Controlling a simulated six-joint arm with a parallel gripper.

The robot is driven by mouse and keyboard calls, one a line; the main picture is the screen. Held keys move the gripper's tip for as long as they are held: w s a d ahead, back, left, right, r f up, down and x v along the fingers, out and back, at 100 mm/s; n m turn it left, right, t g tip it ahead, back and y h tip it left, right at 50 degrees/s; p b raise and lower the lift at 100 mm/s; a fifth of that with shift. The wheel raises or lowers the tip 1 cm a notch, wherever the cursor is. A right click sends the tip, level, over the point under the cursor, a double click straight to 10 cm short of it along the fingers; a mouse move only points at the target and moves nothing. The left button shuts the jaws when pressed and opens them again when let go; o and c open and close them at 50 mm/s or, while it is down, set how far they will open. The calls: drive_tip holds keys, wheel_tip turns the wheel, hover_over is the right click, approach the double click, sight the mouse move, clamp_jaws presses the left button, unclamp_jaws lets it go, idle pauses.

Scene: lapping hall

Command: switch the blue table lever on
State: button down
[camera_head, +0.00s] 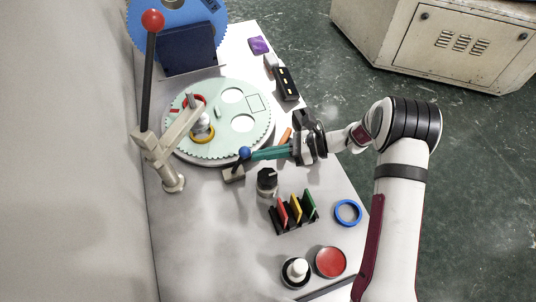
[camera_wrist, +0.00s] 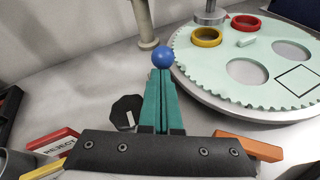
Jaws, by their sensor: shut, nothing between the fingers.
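The blue table lever is a small lever with a blue ball knob (camera_head: 244,152) on a short dark stem, rising from a grey-beige base block (camera_head: 233,174) at the front edge of the round plate. In the wrist view the blue ball (camera_wrist: 162,57) shows right at the tips of my fingers, and its stem and base are hidden behind them. My gripper (camera_head: 253,155) has green fingers, shut with nothing between them, pointing left with the tips touching or almost touching the ball. Its closed fingers also show in the wrist view (camera_wrist: 162,80).
A pale green toothed plate (camera_head: 240,142) with red and yellow rings lies behind the lever. A tall red-knobbed lever (camera_head: 152,20) stands at left. A black knob (camera_head: 267,180), a rack of coloured cards (camera_head: 296,213) and a blue ring (camera_head: 348,212) are in front.

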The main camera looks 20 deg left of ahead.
drive_tip(key=s+a+r+n+t+h, duration=0.1)
drive_tip(key=s+a+r+t+h, duration=0.2)
drive_tip(key=s+a+t+h, duration=0.2)
drive_tip(key=shift+s+a+n+h, duration=0.4)
drive_tip(key=shift+s+a, duration=1.05)
drive_tip(key=s+v, duration=0.1)
drive_tip(key=v, duration=1.2)
drive_tip(key=shift+s+a+r, duration=0.2)
drive_tip(key=shift+s, duration=0.05)
